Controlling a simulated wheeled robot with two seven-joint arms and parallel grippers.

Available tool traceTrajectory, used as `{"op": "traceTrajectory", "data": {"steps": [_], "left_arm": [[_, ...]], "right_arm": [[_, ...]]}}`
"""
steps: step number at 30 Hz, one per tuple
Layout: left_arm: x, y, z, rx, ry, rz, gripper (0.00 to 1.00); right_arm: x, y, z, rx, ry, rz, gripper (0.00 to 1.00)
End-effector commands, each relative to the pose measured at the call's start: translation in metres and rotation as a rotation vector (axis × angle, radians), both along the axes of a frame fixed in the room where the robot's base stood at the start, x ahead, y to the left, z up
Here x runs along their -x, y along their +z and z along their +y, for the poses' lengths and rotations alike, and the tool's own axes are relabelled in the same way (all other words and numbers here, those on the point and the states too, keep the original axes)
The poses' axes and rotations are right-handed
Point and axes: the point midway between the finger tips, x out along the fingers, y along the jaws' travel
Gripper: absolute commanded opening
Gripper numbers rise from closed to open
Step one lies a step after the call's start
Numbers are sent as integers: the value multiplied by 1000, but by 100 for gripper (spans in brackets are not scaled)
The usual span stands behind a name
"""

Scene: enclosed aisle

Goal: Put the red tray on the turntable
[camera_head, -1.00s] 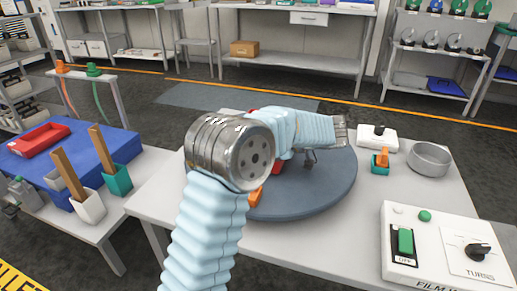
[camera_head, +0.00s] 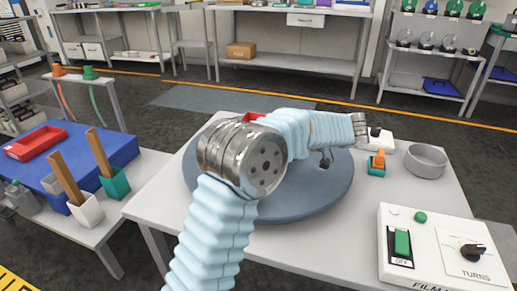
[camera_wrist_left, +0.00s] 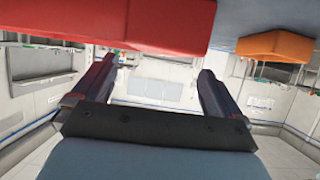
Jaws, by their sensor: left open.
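A red tray (camera_head: 36,142) lies on a blue board on the left table. The round grey turntable (camera_head: 305,200) sits on the middle table, with my left arm across it. Part of a red thing (camera_head: 252,116) shows behind my arm at the turntable's far side; its shape is mostly hidden. A red body (camera_wrist_left: 90,22) fills the top left, close to the left finger. My right gripper is out of view.
An orange block (camera_wrist_left: 276,46) is near the grey surface in the left wrist view. Right of the turntable are a small green and orange object (camera_head: 377,163), a round metal bowl (camera_head: 426,161) and a control box (camera_head: 440,250). White and teal holders (camera_head: 86,210) stand on the left table.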

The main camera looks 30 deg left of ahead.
Motion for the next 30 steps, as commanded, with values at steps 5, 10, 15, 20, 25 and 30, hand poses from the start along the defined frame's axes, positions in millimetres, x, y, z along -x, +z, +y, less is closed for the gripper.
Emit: {"op": "traceTrajectory", "data": {"steps": [5,10,15,20,25,30], "left_arm": [[-8,18,-36,0,-2,0,100],[-11,27,-55,-1,-1,1,100],[-12,29,-59,0,0,1,100],[-12,29,-59,0,0,1,100],[-12,29,-59,0,0,1,100],[-12,29,-59,0,0,0,100]], "right_arm": [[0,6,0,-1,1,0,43],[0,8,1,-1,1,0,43],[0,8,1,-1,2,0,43],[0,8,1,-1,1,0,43],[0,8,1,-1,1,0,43],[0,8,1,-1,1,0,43]]}}
